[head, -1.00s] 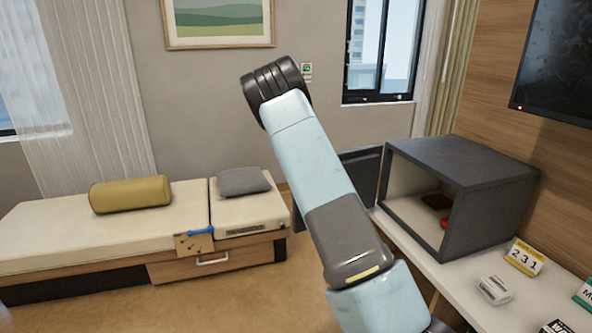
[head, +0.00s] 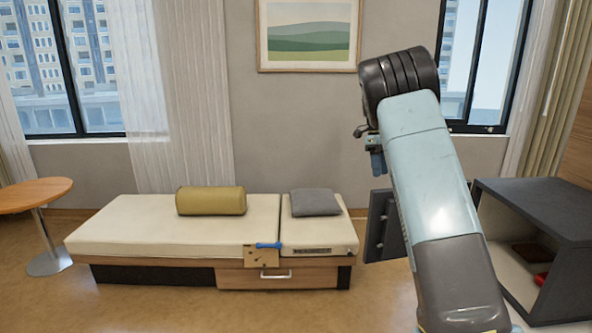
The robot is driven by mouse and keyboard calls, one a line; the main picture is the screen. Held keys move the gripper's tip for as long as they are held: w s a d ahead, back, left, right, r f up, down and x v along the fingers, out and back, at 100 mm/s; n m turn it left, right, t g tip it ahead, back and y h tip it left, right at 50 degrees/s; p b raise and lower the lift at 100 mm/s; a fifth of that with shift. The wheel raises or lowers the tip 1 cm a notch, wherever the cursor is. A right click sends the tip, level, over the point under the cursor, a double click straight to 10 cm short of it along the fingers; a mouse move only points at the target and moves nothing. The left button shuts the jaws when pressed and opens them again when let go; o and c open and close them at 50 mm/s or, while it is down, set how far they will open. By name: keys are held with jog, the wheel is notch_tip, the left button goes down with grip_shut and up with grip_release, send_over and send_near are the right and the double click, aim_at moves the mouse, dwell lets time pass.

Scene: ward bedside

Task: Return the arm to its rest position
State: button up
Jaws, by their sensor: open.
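My arm rises from the bottom right in pale blue and dark grey links to a ribbed black joint. A small dark and blue-grey part, which looks like my gripper (head: 363,131), shows just left of the arm below that joint. The arm hides most of it. It is open, and I see nothing held. It appears in front of the bare wall, above and right of the bed, apart from the things around it.
A cream bed (head: 170,228) with a mustard bolster (head: 211,201) and grey pillow (head: 315,203) stands across the room. A blue-handled latch (head: 268,245) is on its front. A round table (head: 30,194) is far left. An open grey box (head: 545,210), holding a red item (head: 541,279), stands right; its dark door (head: 383,226) sticks out behind my arm.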

jog(key=s+a+r+n+t+y, duration=0.1)
jog(key=s+r+n, duration=0.35)
jog(key=s, duration=0.35)
jog(key=s+r+n+t, duration=0.2)
jog(key=s+r+n, duration=0.25)
jog(key=s, duration=0.35)
jog(key=s+a+r+n+t+y, duration=0.1)
jog(key=s+r+n, duration=0.2)
jog(key=s+n, duration=0.35)
jog(key=s+a+f+n+t, duration=0.2)
jog(key=s+n, duration=0.4)
jog(key=s, duration=0.5)
jog(key=s+a+f+n+t+h, duration=0.1)
jog(key=s+n, duration=0.4)
jog(key=s, duration=0.7)
notch_tip(320, 180, down, 2)
jog(key=shift+s+a+n+t, duration=0.35)
jog(key=shift+a+t, duration=0.35)
jog(key=shift+a, duration=0.55)
jog(key=shift+w+a, duration=0.1)
